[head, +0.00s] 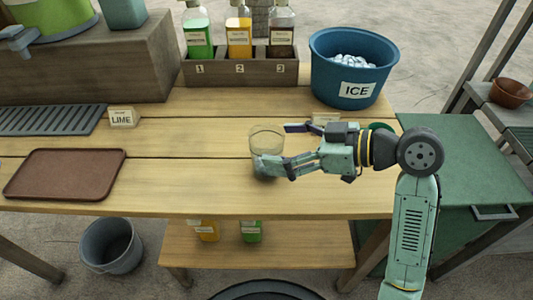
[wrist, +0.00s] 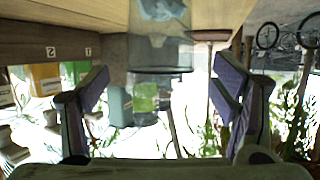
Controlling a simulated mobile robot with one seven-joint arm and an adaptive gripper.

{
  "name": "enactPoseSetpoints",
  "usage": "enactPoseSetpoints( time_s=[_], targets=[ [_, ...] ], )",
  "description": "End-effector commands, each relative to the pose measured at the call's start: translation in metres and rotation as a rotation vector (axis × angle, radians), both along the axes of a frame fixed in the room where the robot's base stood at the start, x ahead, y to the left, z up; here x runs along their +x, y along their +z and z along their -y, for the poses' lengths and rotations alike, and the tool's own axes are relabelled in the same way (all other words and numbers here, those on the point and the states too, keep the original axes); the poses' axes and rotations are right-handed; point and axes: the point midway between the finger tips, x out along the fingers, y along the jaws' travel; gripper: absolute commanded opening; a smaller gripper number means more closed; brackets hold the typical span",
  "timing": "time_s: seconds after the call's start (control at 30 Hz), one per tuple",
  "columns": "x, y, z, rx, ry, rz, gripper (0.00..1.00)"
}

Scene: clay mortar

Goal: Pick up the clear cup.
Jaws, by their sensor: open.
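The clear cup (head: 266,138) stands upright on the wooden table near the middle. My gripper (head: 275,148) comes in from the right with its fingers open. One finger is on the far side at the cup's right, and the other crosses in front of the cup's lower part. In the wrist view, which is upside down, the cup (wrist: 160,48) appears between the two spread fingers of my gripper (wrist: 162,88), with a gap on each side. Whether the cup is fully within the fingers is hard to tell. The front finger partly hides the cup's base.
A blue ice bucket (head: 346,95) stands behind my gripper. A bottle rack (head: 240,72) is at the back. A LIME label (head: 123,117), a grey grate (head: 50,120) and a brown tray (head: 65,175) lie to the left. The table in front of the cup is clear.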

Motion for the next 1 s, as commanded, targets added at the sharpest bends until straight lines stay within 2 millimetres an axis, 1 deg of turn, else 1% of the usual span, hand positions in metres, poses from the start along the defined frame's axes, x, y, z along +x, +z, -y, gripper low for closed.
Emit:
enactPoseSetpoints(
  time_s=[0.1, 0.27, 0.37, 0.57, 1.0],
  targets=[
    [0.006, -0.004, -0.015, 0.003, 0.001, -0.002, 0.8],
    [0.013, -0.013, -0.032, 0.002, -0.001, -0.001, 0.8],
    [0.014, -0.015, -0.035, 0.001, -0.001, 0.0, 0.8],
    [0.015, -0.016, -0.035, 0.001, -0.001, 0.0, 0.79],
    [0.015, -0.015, -0.035, 0.002, -0.002, -0.001, 0.5]
  ],
)
